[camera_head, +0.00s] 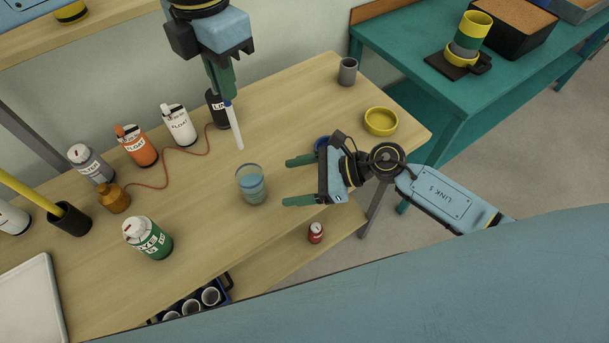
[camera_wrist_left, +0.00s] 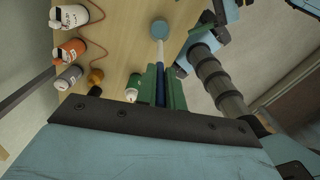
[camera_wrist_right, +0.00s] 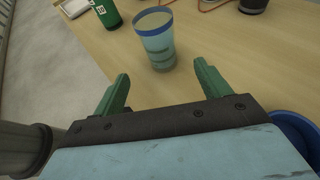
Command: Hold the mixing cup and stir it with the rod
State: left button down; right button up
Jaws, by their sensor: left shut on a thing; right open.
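The mixing cup (camera_head: 251,184), clear with a blue rim and bluish contents, stands upright on the wooden table. It also shows in the right wrist view (camera_wrist_right: 155,40) and the left wrist view (camera_wrist_left: 160,30). My left gripper (camera_head: 226,95) is shut on the stirring rod (camera_head: 234,125), white below and blue at the grip, and holds it tilted slightly, its tip above the table behind the cup. My right gripper (camera_head: 290,180) is open and empty, its green fingers pointing left toward the cup, with a gap between them and the cup.
Several labelled bottles, such as the green one (camera_head: 148,238) and the orange one (camera_head: 136,146), stand to the left. A red cord (camera_head: 165,170) lies on the table. A yellow dish (camera_head: 381,121) and a grey cup (camera_head: 347,72) stand at the right. A blue bowl (camera_wrist_right: 295,135) is beside my right gripper.

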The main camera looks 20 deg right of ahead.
aim_at(254, 188)
jog(key=x, duration=1)
jog(key=shift+w+a+f, duration=0.1)
jog(key=shift+a, duration=0.1)
jog(key=shift+c, duration=0.3)
jog(key=c, duration=1.1)
pick_arm(q)
jog(key=shift+f, duration=7.75)
